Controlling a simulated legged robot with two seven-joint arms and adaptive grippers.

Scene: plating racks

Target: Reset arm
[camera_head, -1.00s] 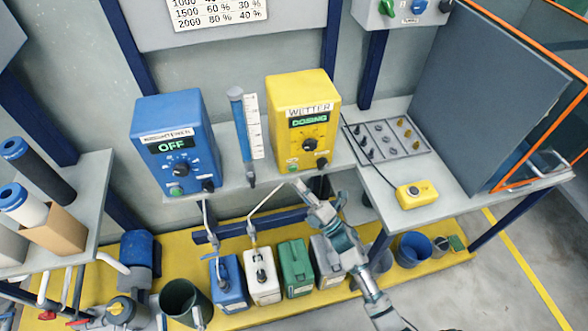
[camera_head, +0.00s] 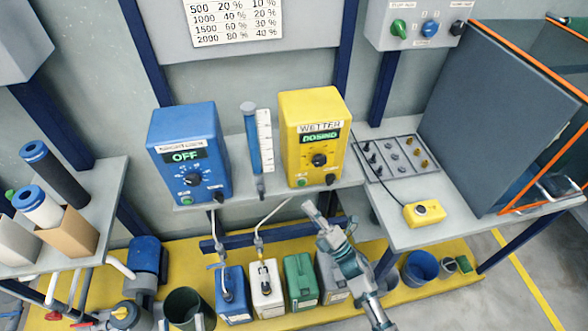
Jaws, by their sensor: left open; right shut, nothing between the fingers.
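My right gripper (camera_head: 311,209) is shut and empty. It hangs just below the front of the yellow WETTER box (camera_head: 313,150), apart from it, and its arm comes in from the lower right. The yellow box's green display reads DOSING, and it has a black knob. A blue box (camera_head: 188,160) stands to its left with its display reading OFF. My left gripper is not in view.
A gauge tube (camera_head: 251,140) stands between the boxes. Several canisters, among them a green one (camera_head: 299,279), stand below on a yellow platform. A right-hand table carries a yellow button box (camera_head: 424,212). A shelf with rolls is at left.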

